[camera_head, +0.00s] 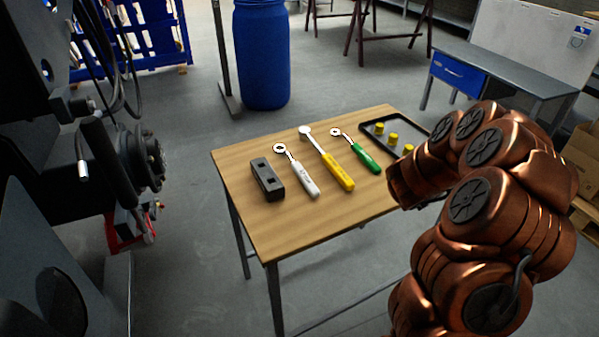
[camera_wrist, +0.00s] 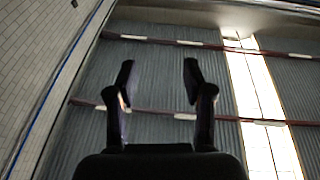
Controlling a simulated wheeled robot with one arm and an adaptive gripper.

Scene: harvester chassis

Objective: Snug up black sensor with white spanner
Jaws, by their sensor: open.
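The white spanner (camera_head: 303,180) lies on the wooden table (camera_head: 240,158), its silver ring head toward the back left. In the head view I cannot tell for sure which part is the black sensor. Dark parts of the chassis (camera_head: 140,160) stand at the left, with a small silver-tipped piece (camera_head: 82,168) among them. My gripper (camera_wrist: 157,85) is open and empty in the wrist view, facing the ceiling. It does not show in the head view, where my copper arm is folded to the right of the table, away from the spanner.
A black block with openings (camera_head: 267,179) lies left of the spanner. A yellow-handled tool (camera_head: 337,172) and a green-handled tool (camera_head: 365,157) lie to its right. A black tray (camera_head: 425,131) with yellow pieces (camera_head: 392,138) is at the right end. A blue barrel (camera_head: 262,55) stands behind.

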